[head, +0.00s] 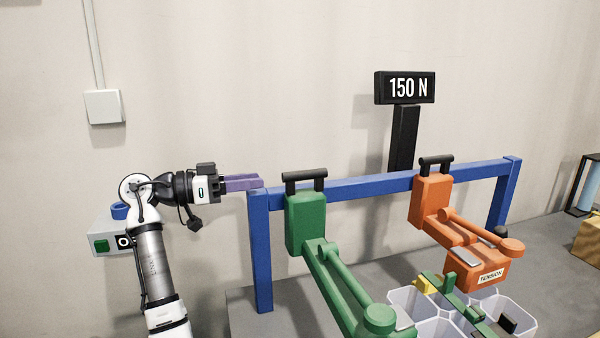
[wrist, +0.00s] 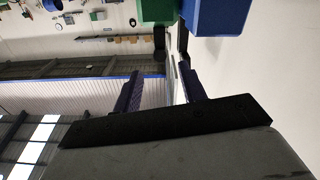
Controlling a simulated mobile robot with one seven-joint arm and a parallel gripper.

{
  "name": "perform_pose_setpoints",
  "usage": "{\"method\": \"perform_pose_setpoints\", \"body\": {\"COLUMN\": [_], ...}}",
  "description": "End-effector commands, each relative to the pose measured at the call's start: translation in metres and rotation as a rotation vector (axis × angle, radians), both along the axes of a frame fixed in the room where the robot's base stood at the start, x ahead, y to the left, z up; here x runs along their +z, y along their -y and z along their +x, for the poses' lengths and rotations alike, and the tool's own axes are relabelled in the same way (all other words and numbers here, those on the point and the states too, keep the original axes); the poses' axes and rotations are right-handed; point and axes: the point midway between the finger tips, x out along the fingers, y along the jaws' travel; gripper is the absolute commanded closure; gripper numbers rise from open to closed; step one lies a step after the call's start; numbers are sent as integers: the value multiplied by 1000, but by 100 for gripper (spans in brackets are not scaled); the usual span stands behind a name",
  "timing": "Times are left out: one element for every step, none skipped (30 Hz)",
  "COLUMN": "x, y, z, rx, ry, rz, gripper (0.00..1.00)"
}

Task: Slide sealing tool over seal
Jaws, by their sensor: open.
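The green tool (head: 306,222), probably the sealing tool, hangs at the left part of the blue rack by a black top handle (head: 305,180). Its long green arms reach toward the front. My gripper (head: 258,182) is open and empty, left of this handle, its purple fingers by the rack's left corner. In the wrist view the open fingers (wrist: 160,82) have nothing between them; a green block (wrist: 157,10) shows beyond them. An orange tool (head: 431,203) marked TENSION hangs at the right. I cannot make out the seal clearly.
The blue rack (head: 368,186) spans the bench; its blue also shows in the wrist view (wrist: 218,15). White hexagonal cups (head: 407,302) with a green strap over them stand front right. A display (head: 405,87) reads 150 N. A button box (head: 103,241) is at left.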

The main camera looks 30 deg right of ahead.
Motion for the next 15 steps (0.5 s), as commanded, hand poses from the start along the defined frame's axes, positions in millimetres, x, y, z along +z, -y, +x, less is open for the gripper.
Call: {"method": "perform_pose_setpoints", "body": {"x": [2, 3, 3, 3, 3, 3, 3, 3, 3, 3, 3, 3, 3, 3, 2], "y": [10, 16, 24, 30, 37, 45, 51, 58, 66, 72, 77, 84, 89, 94, 99], "z": [-3, -5, -7, -8, -10, -12, -14, -16, -18, -19, -20, -22, -24, -25, -26], "rx": [-3, -4, -3, -2, -2, -2, -2, -1, -1, 0, 0, 1, 0, 0, 2], "ry": [-1, -1, -1, -2, -2, -2, -3, -3, -3, -3, -3, -3, -3, -3, -3], "rz": [2, 1, 2, 2, 2, 1, 1, 2, 2, 2, 1, 0, 1, 1, 0], "gripper": [59, 59, 59, 59, 59, 59, 59, 59, 59, 59, 59, 59, 59, 59, 59]}}
